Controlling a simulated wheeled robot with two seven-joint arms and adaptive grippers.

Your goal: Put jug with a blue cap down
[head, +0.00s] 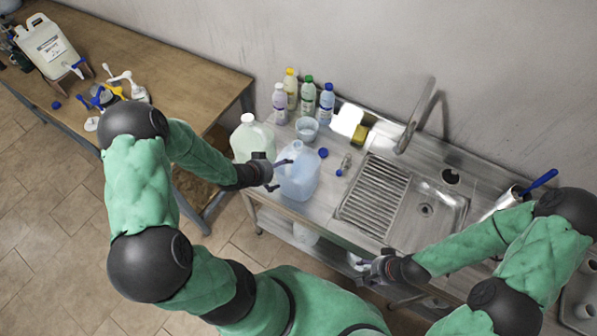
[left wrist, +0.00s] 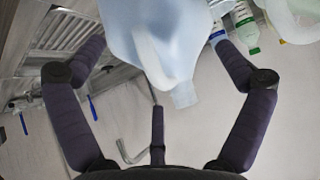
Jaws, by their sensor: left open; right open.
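A translucent pale-blue jug (head: 300,177) stands on the left part of the steel counter. In the left wrist view the jug (left wrist: 160,35) fills the top middle, and its neck appears uncapped. A loose blue cap (head: 323,153) lies on the counter right of it. My left gripper (head: 279,174) is open at the jug's left side. Its fingers (left wrist: 165,65) are spread wide, with the jug beyond and between them; contact cannot be told. My right gripper (head: 368,265) is open and empty, low in front of the counter.
A pale-green jug (head: 252,139) stands close behind my left gripper. Several bottles (head: 307,97), a bowl (head: 306,129) and a sponge (head: 359,135) stand toward the wall. A sink (head: 427,208) with a ribbed drainer is right of the jug. A wooden table (head: 130,50) is at left.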

